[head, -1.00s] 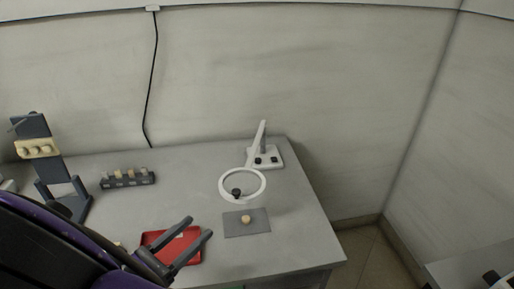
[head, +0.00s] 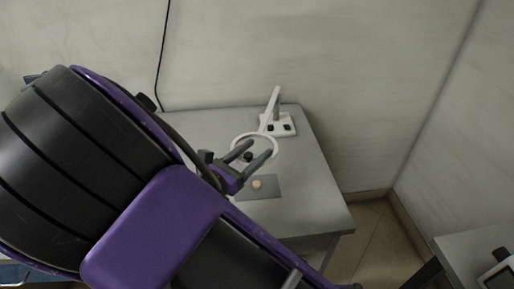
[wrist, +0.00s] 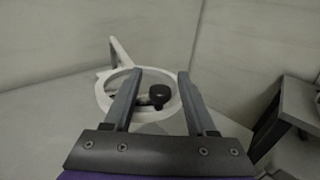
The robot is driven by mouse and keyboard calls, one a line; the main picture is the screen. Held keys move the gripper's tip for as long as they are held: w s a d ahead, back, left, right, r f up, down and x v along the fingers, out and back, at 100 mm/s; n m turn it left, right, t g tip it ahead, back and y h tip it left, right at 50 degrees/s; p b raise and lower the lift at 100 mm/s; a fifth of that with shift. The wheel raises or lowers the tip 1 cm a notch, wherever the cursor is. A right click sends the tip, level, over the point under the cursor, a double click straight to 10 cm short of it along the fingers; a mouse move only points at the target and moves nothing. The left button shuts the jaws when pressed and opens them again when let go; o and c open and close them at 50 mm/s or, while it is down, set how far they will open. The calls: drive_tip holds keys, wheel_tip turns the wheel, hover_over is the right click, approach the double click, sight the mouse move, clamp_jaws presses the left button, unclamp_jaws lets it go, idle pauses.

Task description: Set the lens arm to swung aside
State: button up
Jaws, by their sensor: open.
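The lens arm is a white arm (head: 270,108) rising from a white base (head: 283,127) at the back of the table. It carries a white ring (head: 273,142) with a black knob (head: 248,157) at its near side. The ring hangs over the table near a grey mat (head: 270,188). My gripper (head: 258,150) is open, and its fingers overlap the ring in the head view. In the wrist view the black knob (wrist: 159,94) shows between the two fingertips, with the ring (wrist: 101,93) around and behind. I cannot tell whether the fingers touch the knob.
A small tan piece (head: 257,184) lies on the grey mat. The base has dark knobs on it. My arm hides the table's left part. A second table (head: 462,246) with a dark device stands at the lower right, across a floor gap.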

drive_tip(key=shift+w+d, duration=0.3)
drive_tip(key=shift+w, duration=0.15)
clamp_jaws()
idle(1.2)
